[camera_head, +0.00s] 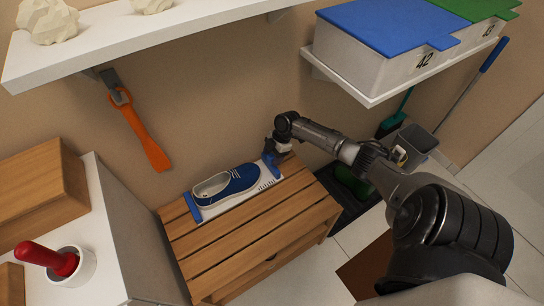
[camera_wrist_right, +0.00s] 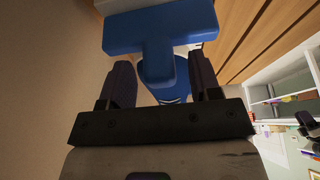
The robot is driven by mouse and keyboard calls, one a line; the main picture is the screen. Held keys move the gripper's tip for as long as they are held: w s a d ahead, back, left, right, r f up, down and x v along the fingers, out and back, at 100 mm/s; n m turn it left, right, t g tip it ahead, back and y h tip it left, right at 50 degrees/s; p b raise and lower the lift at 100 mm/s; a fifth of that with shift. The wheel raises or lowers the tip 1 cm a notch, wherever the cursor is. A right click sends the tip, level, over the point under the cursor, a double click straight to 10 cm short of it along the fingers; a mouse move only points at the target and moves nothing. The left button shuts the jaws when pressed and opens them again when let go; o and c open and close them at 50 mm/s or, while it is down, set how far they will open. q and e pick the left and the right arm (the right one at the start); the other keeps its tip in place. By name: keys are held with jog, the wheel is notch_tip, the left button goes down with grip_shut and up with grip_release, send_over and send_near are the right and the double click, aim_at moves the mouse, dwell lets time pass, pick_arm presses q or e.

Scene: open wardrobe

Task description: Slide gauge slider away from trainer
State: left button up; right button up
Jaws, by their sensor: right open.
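The blue trainer (camera_head: 238,181) with a white sole lies on a white foot gauge (camera_head: 222,208) on the slatted wooden bench. A blue end stop (camera_head: 192,207) stands at the gauge's left end. The blue gauge slider (camera_head: 271,166) stands at its right end, near the trainer's toe; I cannot tell whether they touch. My right gripper (camera_head: 277,151) is at the slider. In the right wrist view, the slider's T-shaped handle (camera_wrist_right: 160,35) reaches between the open fingers of the right gripper (camera_wrist_right: 161,80), with gaps on both sides. My left gripper is out of view.
The slatted bench (camera_head: 240,243) has free room in front of the gauge. A white shelf with lidded boxes (camera_head: 375,60) hangs above right. An orange shoehorn (camera_head: 140,130) hangs on the wall. A grey bin (camera_head: 415,143) and brushes stand right of the bench. A white cabinet (camera_head: 105,230) stands left.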

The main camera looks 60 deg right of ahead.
jog(key=p+v, duration=0.4)
jog(key=v, duration=0.9)
jog(key=shift+p, duration=0.4)
jog(key=shift+f, duration=0.15)
